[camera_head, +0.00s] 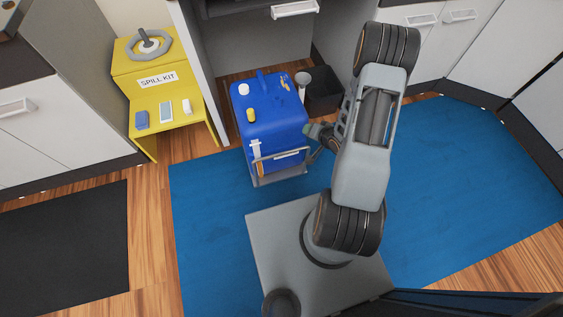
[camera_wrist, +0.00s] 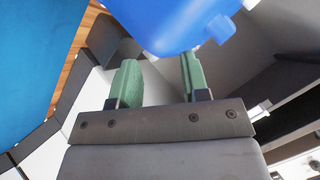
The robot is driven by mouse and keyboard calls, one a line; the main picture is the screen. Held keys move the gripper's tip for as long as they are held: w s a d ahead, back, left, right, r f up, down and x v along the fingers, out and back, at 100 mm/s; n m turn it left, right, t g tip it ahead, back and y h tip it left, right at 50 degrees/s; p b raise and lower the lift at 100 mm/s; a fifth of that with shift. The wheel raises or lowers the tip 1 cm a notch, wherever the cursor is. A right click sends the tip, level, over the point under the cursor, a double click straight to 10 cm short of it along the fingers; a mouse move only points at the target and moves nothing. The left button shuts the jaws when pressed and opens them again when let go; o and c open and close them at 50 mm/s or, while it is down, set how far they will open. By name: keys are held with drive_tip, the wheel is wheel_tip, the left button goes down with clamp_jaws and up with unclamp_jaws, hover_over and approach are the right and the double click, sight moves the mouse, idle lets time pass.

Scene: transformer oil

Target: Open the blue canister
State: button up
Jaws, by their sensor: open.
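The blue canister (camera_head: 268,112) stands on the floor in front of the cabinets in the head view. A white cap (camera_head: 244,89) and a yellow cap (camera_head: 251,115) are on its top. In the wrist view part of the blue canister (camera_wrist: 170,22) fills the top middle, with a small blue knob-like part (camera_wrist: 221,28) at its right. My gripper (camera_wrist: 160,80) is open, with its two green fingers apart and nothing visible between them. In the head view my gripper (camera_head: 312,132) is beside the canister's right side, partly hidden by my arm.
A yellow spill kit stand (camera_head: 158,79) with a grey wheel-like ring (camera_head: 149,44) and several small items is at the left. A dark bin (camera_head: 324,91) stands behind the canister at the right. White cabinets (camera_head: 505,45) line the back. A blue mat (camera_head: 450,180) covers open floor.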

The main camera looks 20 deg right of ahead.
drive_tip(key=s+a+f+m+t+y+b, duration=0.1)
drive_tip(key=s+f+m+b, duration=0.1)
drive_tip(key=f, duration=0.3)
drive_tip(key=s+a+f+m+t+y+b, duration=0.1)
drive_tip(key=s+a+f, duration=0.1)
drive_tip(key=f, duration=0.3)
drive_tip(key=m+t+y+b, duration=0.1)
drive_tip(key=m+t+b, duration=0.2)
drive_tip(key=m+b, duration=0.15)
approach(282, 153)
drive_tip(key=x, duration=0.3)
drive_tip(key=b+x, duration=0.1)
drive_tip(key=x, duration=0.3)
drive_tip(key=b+x, duration=0.1)
drive_tip(key=x, duration=0.2)
drive_tip(key=shift+w+f, duration=0.2)
drive_tip(key=shift+f, duration=0.2)
drive_tip(key=shift+c, duration=0.3)
clamp_jaws()
